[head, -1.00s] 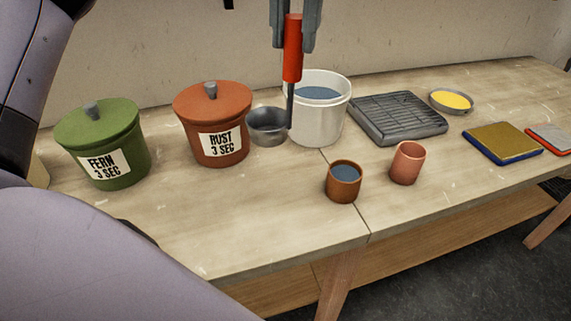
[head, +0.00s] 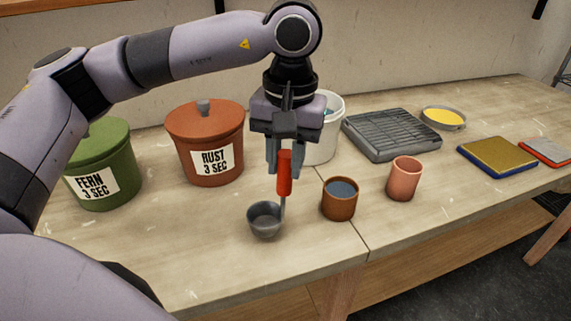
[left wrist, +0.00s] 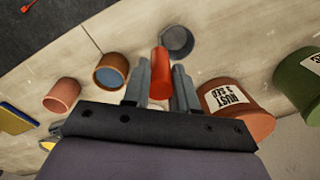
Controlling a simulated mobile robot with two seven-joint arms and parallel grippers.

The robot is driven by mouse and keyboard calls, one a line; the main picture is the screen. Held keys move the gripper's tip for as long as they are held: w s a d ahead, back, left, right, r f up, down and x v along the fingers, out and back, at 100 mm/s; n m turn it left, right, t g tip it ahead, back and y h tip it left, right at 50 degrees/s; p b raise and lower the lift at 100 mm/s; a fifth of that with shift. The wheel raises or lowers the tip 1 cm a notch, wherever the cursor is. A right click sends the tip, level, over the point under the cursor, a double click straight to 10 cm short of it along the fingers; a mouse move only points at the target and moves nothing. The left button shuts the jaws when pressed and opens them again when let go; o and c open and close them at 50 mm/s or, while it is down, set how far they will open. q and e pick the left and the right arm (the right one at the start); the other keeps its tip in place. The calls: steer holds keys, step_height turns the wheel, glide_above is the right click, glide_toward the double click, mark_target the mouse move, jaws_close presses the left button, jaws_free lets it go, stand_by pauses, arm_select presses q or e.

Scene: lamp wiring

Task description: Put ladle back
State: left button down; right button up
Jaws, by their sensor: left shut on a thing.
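The ladle has a red handle (head: 285,173) and a grey metal bowl (head: 265,219). My left gripper (head: 285,165) is shut on the red handle and holds the ladle upright, with its bowl low over the front of the table. In the left wrist view the handle (left wrist: 160,75) sits between the fingers (left wrist: 160,92), with the bowl (left wrist: 177,40) beyond. I cannot tell whether the bowl touches the table. The ladle is left of a brown cup (head: 340,199) of bluish liquid. My right gripper is not in view.
A white bucket (head: 326,140) stands behind my gripper, partly hidden. A rust jar (head: 205,145) and green jar (head: 100,165) stand at the left. A pink cup (head: 404,179), grey rack (head: 392,134), yellow dish (head: 443,118) and sponge-like pad (head: 496,156) are at the right. The front-left table is clear.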

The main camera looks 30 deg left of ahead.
arm_select(q)
steer(key=shift+f, duration=0.7)
steer(key=shift+f, duration=0.25)
steer(key=c, duration=0.9)
jaws_free()
steer(key=shift+r, duration=0.1)
steer(key=r, duration=1.2)
steer(key=shift+d+r, duration=0.15)
steer(key=shift+d, duration=0.15)
